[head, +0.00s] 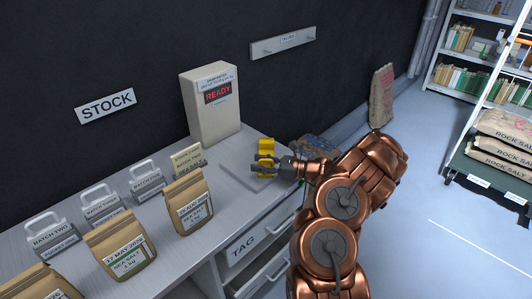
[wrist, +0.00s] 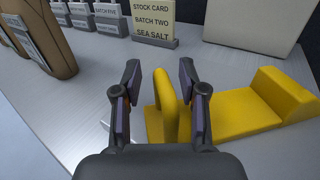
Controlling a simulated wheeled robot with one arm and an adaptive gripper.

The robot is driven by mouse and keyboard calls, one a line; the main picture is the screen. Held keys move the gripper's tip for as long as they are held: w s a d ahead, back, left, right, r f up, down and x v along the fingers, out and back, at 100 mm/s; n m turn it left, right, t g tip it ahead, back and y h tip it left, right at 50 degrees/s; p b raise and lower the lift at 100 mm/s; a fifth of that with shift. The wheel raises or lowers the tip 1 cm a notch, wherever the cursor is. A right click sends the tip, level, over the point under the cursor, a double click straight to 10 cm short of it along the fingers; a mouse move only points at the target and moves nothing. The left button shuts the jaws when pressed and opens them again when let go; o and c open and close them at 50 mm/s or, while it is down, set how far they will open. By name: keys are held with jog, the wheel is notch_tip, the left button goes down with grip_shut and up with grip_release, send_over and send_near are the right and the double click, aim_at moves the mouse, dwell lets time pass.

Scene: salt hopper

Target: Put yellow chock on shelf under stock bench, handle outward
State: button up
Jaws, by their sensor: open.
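The yellow chock (head: 266,146) lies on the top of the stock bench (head: 218,217), near its right end. In the wrist view the chock (wrist: 246,108) shows a wedge-shaped body to the right and an upright loop handle at its left end. My gripper (head: 264,164) is low over the bench top at the chock. In the wrist view my gripper (wrist: 159,76) is open, with the handle showing between its two fingers, closer to the right one. I cannot tell whether either finger touches it. I cannot make out the shelf under the bench; my arm covers part of the bench front.
A beige READY box (head: 208,110) stands at the back of the bench. Kraft salt bags (head: 188,203), grey batch holders (head: 147,181) and a yellowish stock card (head: 187,160) stand to the left. A drawer marked TAG (head: 247,245) is in the front.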

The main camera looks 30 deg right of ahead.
grip_shut()
dwell(0.8)
